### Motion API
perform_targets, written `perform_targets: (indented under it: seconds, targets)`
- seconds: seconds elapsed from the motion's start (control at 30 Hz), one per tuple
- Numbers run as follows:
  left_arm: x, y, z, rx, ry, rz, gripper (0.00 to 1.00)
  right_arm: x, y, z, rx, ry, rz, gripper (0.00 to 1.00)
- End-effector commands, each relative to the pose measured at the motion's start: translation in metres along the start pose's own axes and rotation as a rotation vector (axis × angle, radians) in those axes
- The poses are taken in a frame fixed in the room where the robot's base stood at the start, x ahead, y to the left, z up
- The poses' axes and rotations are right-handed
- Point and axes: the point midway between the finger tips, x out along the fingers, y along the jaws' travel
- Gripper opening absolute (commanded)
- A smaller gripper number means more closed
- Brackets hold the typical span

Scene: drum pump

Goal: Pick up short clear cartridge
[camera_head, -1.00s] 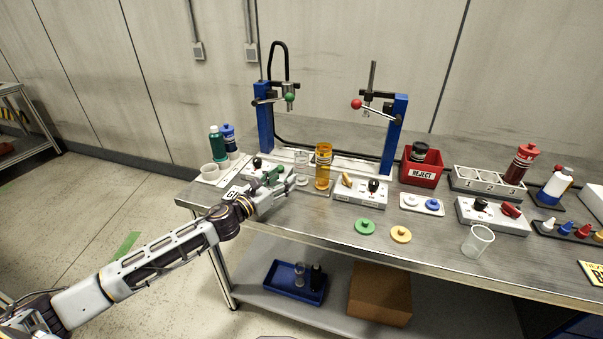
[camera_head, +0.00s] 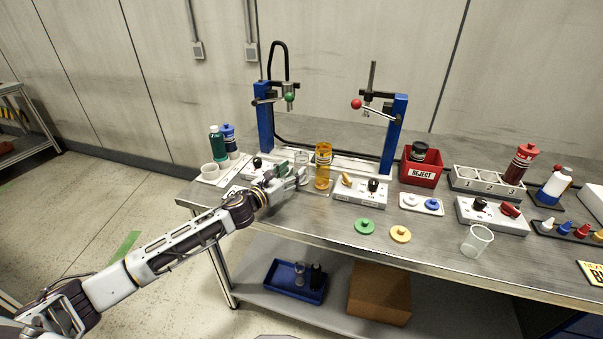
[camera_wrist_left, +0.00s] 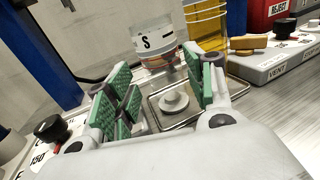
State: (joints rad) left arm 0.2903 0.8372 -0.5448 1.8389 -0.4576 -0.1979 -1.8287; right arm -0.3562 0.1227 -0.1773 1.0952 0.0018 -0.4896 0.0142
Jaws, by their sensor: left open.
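The short clear cartridge (camera_wrist_left: 155,42), marked with a black S on a white band, stands in the left wrist view just ahead of my left fingertips. In the head view its clear upper part (camera_head: 301,157) shows behind my gripper, which hides the rest. My left gripper (camera_head: 298,178) is open, with green pads either side of a gap in the wrist view (camera_wrist_left: 160,82). The gap holds no cartridge, and the pads do not visibly touch it. My right gripper is out of view.
A taller amber cartridge (camera_head: 323,168) stands close to the right of the clear one. A control box (camera_head: 360,191) with a yellow knob is further right. A blue-posted press frame (camera_head: 265,130) stands behind.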

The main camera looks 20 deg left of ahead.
Motion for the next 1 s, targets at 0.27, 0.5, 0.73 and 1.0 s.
perform_targets:
  seconds: [0.27,0.5,0.73,1.0]
  targets:
    - [0.000,0.000,0.000,0.000,0.000,0.000,0.54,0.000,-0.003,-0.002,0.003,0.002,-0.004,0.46]
    - [0.007,0.000,0.001,-0.001,0.000,0.000,0.54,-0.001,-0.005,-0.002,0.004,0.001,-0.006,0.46]
    - [0.023,-0.002,0.004,-0.001,-0.002,0.000,0.54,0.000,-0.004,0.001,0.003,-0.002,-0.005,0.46]
    - [0.043,-0.002,0.004,0.000,-0.001,0.001,0.54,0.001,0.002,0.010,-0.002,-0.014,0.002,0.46]
